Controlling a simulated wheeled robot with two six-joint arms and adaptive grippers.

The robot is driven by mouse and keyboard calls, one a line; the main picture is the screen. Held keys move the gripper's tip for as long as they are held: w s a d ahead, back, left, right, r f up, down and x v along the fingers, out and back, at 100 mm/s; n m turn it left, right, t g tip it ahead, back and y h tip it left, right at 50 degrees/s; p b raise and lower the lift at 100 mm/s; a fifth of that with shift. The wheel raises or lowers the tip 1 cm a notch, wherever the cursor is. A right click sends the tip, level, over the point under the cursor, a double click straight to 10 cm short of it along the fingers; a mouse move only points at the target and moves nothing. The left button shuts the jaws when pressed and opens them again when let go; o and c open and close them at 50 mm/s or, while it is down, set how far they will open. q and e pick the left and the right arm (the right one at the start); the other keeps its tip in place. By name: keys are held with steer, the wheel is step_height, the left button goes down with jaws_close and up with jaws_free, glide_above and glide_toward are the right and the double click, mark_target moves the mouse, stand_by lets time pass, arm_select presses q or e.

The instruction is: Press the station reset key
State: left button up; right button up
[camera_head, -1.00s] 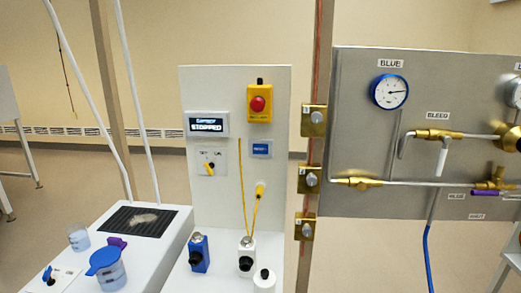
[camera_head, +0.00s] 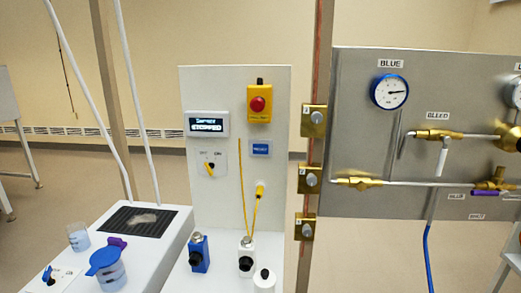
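A white upright panel (camera_head: 212,93) stands in the middle of the head view. A small blue key (camera_head: 260,149) with a light label sits on its right half; the lettering looks like a reset label but is too small to read surely. A display (camera_head: 206,124) at the upper left of the panel reads "STOPPED". A red mushroom button (camera_head: 257,104) on a yellow box is above the blue key. A rotary switch (camera_head: 211,166) is below the display. Neither of my grippers is in view.
A yellow cable (camera_head: 242,190) hangs down the panel to a plug. Blue (camera_head: 199,253) and white (camera_head: 246,257) devices stand at its foot. A metal gauge panel (camera_head: 365,135) with valves is at right. A blue-lidded beaker (camera_head: 107,268) and dark grate (camera_head: 138,221) are at left.

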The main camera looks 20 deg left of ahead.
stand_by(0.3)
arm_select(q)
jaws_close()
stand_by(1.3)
